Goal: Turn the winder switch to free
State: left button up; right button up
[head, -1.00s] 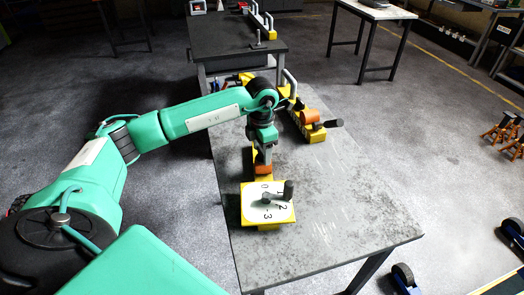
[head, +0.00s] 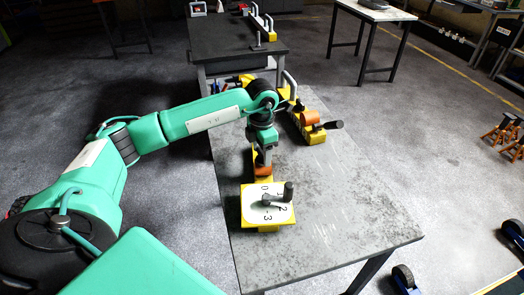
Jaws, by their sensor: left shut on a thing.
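A yellow box (head: 249,216) stands near the front left of the grey table. Its white top plate carries the numbers 0 to 3 and a grey dial arm with an upright dark knob (head: 288,191), standing near the 1 and 2. My left gripper (head: 263,166) points down just behind the box and is shut on a small orange piece (head: 263,171), over a yellow part. I cannot read any marking for free, and the fingers hide some of the piece. My right gripper is not in view.
Behind and to the right of my left gripper, a yellow winder holds an orange drum (head: 309,118) with a black handle (head: 333,125). The right part of the grey table (head: 345,190) is bare. A second dark table (head: 230,38) stands behind.

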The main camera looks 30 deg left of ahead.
pick_arm(q)
jog(key=o, duration=1)
jog(key=shift+s+f, duration=0.2)
jog(key=shift+w, duration=0.15)
